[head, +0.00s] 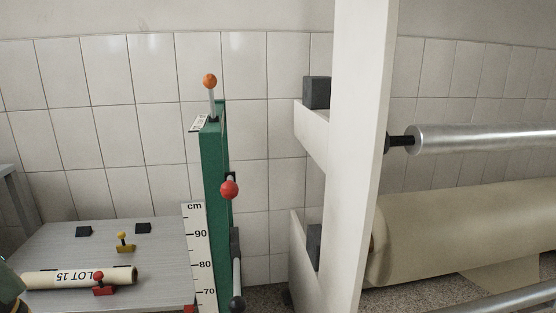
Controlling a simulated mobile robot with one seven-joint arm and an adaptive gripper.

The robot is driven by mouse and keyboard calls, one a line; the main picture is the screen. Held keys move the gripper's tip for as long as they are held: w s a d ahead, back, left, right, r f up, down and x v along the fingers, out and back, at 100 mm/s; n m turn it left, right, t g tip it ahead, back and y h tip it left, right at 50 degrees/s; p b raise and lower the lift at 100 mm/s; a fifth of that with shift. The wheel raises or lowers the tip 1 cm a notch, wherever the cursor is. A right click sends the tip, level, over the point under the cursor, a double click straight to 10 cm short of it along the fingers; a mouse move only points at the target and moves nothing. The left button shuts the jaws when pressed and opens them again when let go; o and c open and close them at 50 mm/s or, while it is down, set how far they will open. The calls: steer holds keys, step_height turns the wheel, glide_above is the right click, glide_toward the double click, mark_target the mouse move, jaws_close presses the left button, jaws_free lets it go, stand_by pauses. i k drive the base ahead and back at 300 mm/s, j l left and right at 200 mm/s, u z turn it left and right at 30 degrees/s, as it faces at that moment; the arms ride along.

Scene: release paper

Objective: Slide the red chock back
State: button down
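The red chock (103,289), with a round red knob on top, sits on the grey table at the lower left. It is at the near side of a cream paper roll (62,277) marked "LOT 15", towards its right end, and overlaps it in view. I cannot tell whether they touch. A yellow chock (125,247) with a yellow knob stands behind the roll, apart from it. My gripper cannot be made out in this view.
The grey table (165,265) also bears two black blocks (84,231) at the back. A green post (215,190) with orange and red knobs and a cm scale (198,255) stand at its right. A dark green rounded shape (9,288) fills the lower left edge.

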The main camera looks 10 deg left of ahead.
mark_target(101, 290)
steer(key=u, duration=1.25)
steer(key=i+j+z, duration=0.45)
steer(key=z, duration=0.2)
steer(key=i, duration=0.05)
